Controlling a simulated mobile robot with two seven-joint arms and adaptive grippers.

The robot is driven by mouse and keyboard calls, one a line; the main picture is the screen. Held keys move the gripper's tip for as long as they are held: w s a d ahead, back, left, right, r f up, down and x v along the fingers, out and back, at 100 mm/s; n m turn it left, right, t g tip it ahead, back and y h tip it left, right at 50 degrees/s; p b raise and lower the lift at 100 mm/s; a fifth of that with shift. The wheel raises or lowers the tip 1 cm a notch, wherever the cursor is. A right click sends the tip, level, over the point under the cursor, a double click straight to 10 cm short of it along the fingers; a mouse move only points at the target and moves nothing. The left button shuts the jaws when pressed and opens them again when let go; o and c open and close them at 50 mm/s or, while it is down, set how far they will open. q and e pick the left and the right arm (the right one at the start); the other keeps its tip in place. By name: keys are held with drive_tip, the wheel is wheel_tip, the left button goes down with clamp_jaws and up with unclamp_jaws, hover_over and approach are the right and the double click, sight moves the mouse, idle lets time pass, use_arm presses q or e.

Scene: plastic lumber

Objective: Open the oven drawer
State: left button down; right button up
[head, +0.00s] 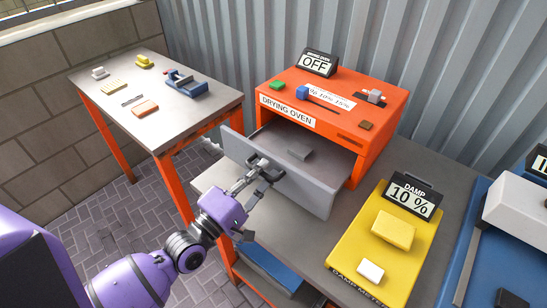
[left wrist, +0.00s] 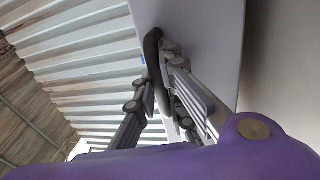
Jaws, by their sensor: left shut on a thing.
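The orange drying oven (head: 378,112) stands on the grey bench, with an "OFF" sign on top. My left gripper (head: 264,172) is at the drawer front, shut on the dark handle. In the left wrist view the black curved handle (left wrist: 153,50) runs down between the fingers (left wrist: 165,95), next to the pale drawer front (left wrist: 205,50). The fingers hide part of the handle. My right gripper is not in view.
A yellow damp meter (head: 350,240) reading "10 %" sits right of the drawer on the bench (head: 300,242). A side table (head: 165,85) at the left holds a blue vise (head: 186,82) and small blocks. A blue machine (head: 480,270) is at the right edge. Brick floor shows at the left.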

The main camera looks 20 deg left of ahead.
use_arm(q)
drive_tip(key=r+v, duration=0.1)
drive_tip(key=v, duration=0.8)
drive_tip(key=shift+s+r, duration=0.2)
drive_tip(key=shift+r, duration=0.15)
drive_tip(key=c, duration=2.1)
unclamp_jaws()
drive_tip(key=shift+a, duration=0.1)
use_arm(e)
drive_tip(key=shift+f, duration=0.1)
use_arm(q)
drive_tip(key=v, duration=1.2)
drive_tip(key=shift+f, duration=0.1)
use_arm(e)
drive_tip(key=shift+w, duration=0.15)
